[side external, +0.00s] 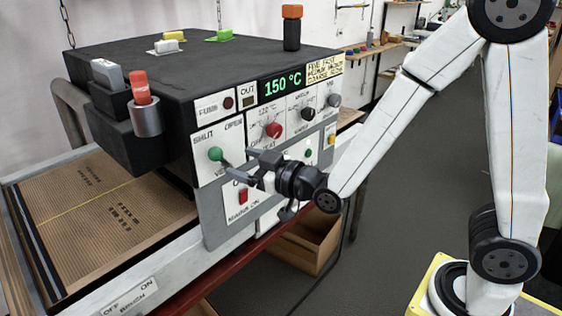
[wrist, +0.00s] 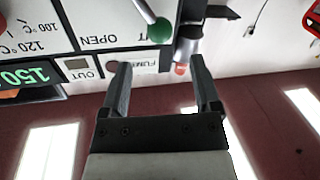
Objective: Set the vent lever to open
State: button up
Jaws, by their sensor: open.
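The vent lever is a grey rod with a green knob (side external: 215,154) on the machine's front panel. It leans to the upper left, below the word SHUT; OPEN is printed to the right. My gripper (side external: 247,168) is right of the knob, in front of the panel, open and empty. In the wrist view, which is upside down, the green knob (wrist: 158,30) lies just beyond my open gripper (wrist: 160,65), roughly midway between the fingertips and apart from them. My gripper hides part of the panel under the lever.
The red mains switch (side external: 243,195) is just below my gripper. A red dial (side external: 273,130) and a black dial (side external: 308,113) are to the upper right. A cup with a red-capped item (side external: 146,118) juts out left of the panel. Open floor lies to the right.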

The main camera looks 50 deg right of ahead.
aim_at(222, 155)
jog(key=shift+w, duration=0.1)
jog(key=shift+w+a, duration=0.25)
jog(key=shift+w, duration=1)
jog(key=shift+w+a, duration=0.25)
jog(key=shift+w, duration=0.95)
jog(key=shift+w+a, duration=0.25)
jog(key=shift+w, duration=1)
grip_shut()
